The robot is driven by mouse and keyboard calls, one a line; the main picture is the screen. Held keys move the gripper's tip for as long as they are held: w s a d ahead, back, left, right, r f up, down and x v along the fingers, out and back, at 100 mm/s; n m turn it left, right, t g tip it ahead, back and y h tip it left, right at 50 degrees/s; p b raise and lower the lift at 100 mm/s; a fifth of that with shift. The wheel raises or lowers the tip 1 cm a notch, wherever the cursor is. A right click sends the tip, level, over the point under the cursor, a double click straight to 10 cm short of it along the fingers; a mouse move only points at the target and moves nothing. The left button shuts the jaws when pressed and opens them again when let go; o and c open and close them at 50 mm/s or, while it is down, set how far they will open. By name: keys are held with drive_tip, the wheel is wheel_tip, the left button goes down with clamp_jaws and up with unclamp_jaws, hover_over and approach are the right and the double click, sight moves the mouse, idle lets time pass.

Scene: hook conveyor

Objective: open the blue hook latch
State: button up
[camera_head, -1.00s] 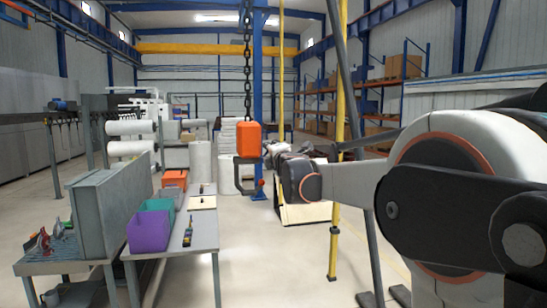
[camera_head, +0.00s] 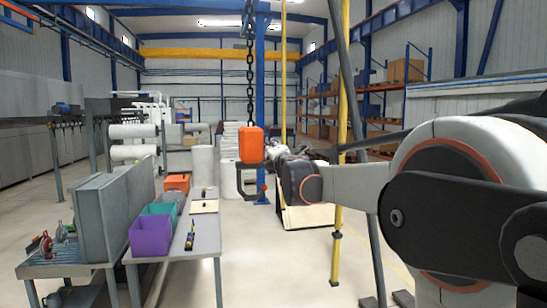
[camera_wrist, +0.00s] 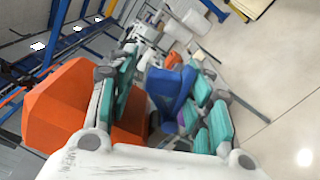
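The orange hook block (camera_head: 251,145) hangs from a chain in the middle of the head view, with a dark hook (camera_head: 240,181) below it. In the wrist view the orange block (camera_wrist: 70,105) fills the left side. The blue latch (camera_wrist: 172,88) shows near the centre of the wrist view, between the teal-padded fingers of my gripper (camera_wrist: 163,62). The fingers are apart, one beside the orange block and one to the right of the blue latch. I cannot tell whether either finger touches the latch. In the head view my gripper is small and mostly hidden by my wrist.
A chain (camera_head: 250,70) runs up from the block. A yellow post (camera_head: 341,150) stands close to my arm.

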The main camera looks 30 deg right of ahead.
drive_tip(key=shift+s, duration=0.15)
drive_tip(key=v, duration=0.7)
drive_tip(key=shift+s, duration=0.2)
drive_tip(key=shift+r, duration=0.1)
idle(0.3)
